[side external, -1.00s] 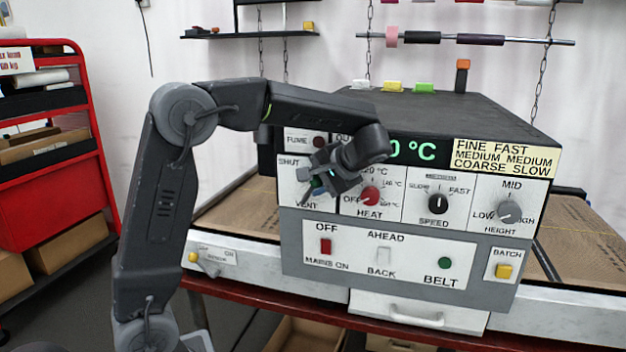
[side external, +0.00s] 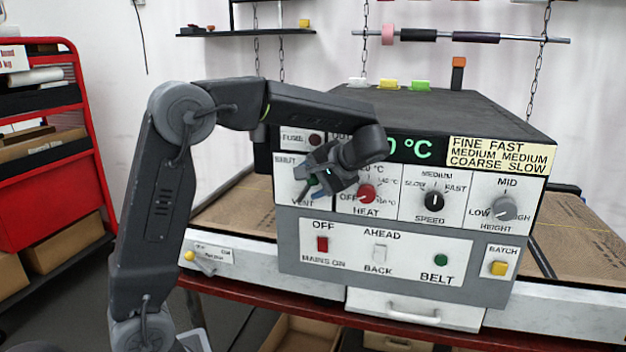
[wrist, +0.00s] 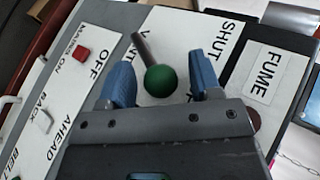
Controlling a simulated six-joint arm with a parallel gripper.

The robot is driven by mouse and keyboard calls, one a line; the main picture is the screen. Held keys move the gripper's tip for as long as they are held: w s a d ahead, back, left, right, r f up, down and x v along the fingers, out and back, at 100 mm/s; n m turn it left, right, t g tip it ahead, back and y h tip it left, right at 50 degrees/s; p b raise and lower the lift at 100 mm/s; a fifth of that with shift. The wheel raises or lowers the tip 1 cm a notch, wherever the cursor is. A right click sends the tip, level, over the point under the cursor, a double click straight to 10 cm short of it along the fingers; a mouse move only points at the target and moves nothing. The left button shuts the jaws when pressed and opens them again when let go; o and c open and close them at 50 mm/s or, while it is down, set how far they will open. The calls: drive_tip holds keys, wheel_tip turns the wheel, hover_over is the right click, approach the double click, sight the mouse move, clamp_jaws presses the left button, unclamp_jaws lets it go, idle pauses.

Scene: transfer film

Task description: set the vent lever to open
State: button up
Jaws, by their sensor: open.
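The vent lever has a dark stem and a green ball knob (wrist: 160,80), which shows in the wrist view below the SHUT and VENT lettering. In the side view only a bit of green (side external: 312,180) shows, mostly hidden by my gripper. My gripper (wrist: 160,64) is open, with one blue finger on each side of the knob and visible gaps between. In the side view my gripper (side external: 309,186) is at the vent panel (side external: 284,183), left of the red heat knob. I cannot tell the lever's exact setting.
The heat knob (side external: 366,193) is close to the right of my gripper. The speed knob (side external: 434,201) and height knob (side external: 504,208) are farther right. Below are the red mains switch (side external: 322,244), the ahead/back switch (side external: 379,252) and the green belt button (side external: 441,260).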

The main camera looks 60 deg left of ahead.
drive_tip(key=v, duration=1.4)
drive_tip(key=shift+f, duration=0.1)
drive_tip(key=s+d+f+m+t+h, duration=0.1)
drive_tip(key=s+d+f+t+h, duration=0.1)
drive_tip(key=s, duration=0.5)
drive_tip(key=s+d+f+m+t+h, duration=0.2)
drive_tip(key=s+d+f+t+h, duration=0.1)
drive_tip(key=s+f, duration=0.3)
drive_tip(key=s+d+f+m+t+h, duration=0.1)
drive_tip(key=s+d+f+t+h, duration=0.2)
drive_tip(key=s, duration=0.4)
drive_tip(key=shift+s+f+m+t+h, duration=0.4)
drive_tip(key=shift+f+t+h, duration=0.2)
drive_tip(key=shift+h, duration=0.4)
drive_tip(key=shift+w+d, duration=0.1)
idle(0.6)
